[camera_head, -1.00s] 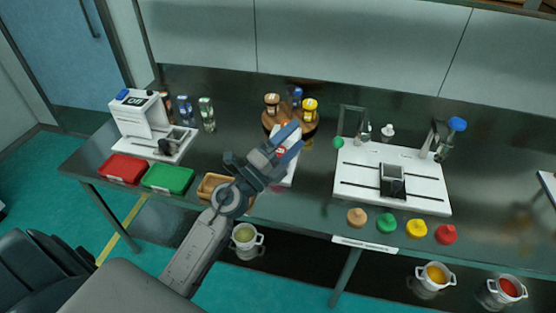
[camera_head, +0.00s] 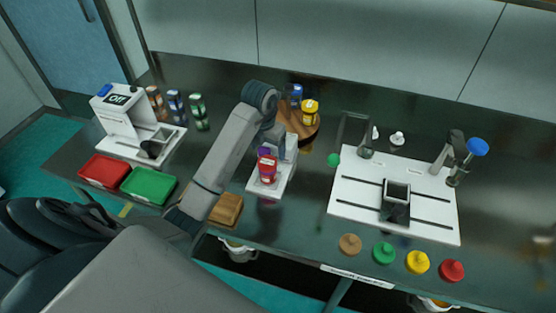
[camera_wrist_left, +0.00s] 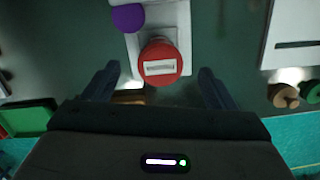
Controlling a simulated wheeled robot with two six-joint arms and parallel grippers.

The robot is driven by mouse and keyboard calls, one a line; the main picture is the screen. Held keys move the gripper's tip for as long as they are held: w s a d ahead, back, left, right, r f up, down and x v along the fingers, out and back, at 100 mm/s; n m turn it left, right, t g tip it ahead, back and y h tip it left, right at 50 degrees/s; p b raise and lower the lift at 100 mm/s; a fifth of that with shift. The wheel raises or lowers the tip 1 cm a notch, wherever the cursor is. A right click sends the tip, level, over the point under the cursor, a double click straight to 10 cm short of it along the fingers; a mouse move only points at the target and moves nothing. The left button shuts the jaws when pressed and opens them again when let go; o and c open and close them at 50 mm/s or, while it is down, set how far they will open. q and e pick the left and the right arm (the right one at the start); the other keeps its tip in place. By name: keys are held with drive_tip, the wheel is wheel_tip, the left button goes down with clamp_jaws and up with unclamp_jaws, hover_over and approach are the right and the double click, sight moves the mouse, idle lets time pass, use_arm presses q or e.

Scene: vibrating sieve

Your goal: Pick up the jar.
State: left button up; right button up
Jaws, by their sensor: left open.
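A jar with a red lid (camera_head: 267,168) and a pale label stands on a white stand (camera_head: 282,184) near the table's front. It also shows in the left wrist view, its red top (camera_wrist_left: 160,62) facing the camera. My left gripper (camera_wrist_left: 160,78) is open, with one dark finger on each side of the red jar and visible space between. I cannot tell its height above the jar. A purple round part (camera_wrist_left: 128,18) is beside the jar. My left arm hides part of the stand and turntable. My right gripper is out of view.
Behind, a wooden turntable (camera_head: 300,124) holds a yellow-capped jar (camera_head: 310,108) and a blue-capped bottle (camera_head: 296,92). A red tray (camera_head: 104,170) and green tray (camera_head: 149,186) lie left. A white slotted board (camera_head: 350,212) and coloured knobs are right.

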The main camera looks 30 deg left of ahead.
sight(267, 162)
use_arm(q)
drive_tip(key=shift+s+a+f, duration=0.1)
drive_tip(key=shift+s+f, duration=0.05)
drive_tip(key=shift+s, duration=0.05)
drive_tip(key=s+f+b, duration=0.1)
drive_tip(key=f+b, duration=0.1)
drive_tip(key=b, duration=0.1)
drive_tip(key=f, duration=0.1)
drive_tip(key=w+f+b, duration=0.1)
drive_tip(key=shift+f, duration=0.3)
drive_tip(key=shift+s+d+f+p, duration=0.1)
drive_tip(key=shift+f+p, duration=0.3)
drive_tip(key=shift+f, duration=0.2)
drive_tip(key=shift+s+d+f+p, duration=0.1)
drive_tip(key=shift+f+p, duration=0.25)
drive_tip(key=shift+f, duration=0.2)
drive_tip(key=f, duration=0.2)
drive_tip(key=shift+w+f, duration=0.3)
drive_tip(key=shift+f, duration=0.1)
drive_tip(key=c, duration=1.2)
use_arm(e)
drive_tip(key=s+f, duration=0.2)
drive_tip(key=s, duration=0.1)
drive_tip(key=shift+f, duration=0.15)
use_arm(q)
drive_tip(key=shift+a+r, duration=0.1)
drive_tip(key=shift+r, duration=0.05)
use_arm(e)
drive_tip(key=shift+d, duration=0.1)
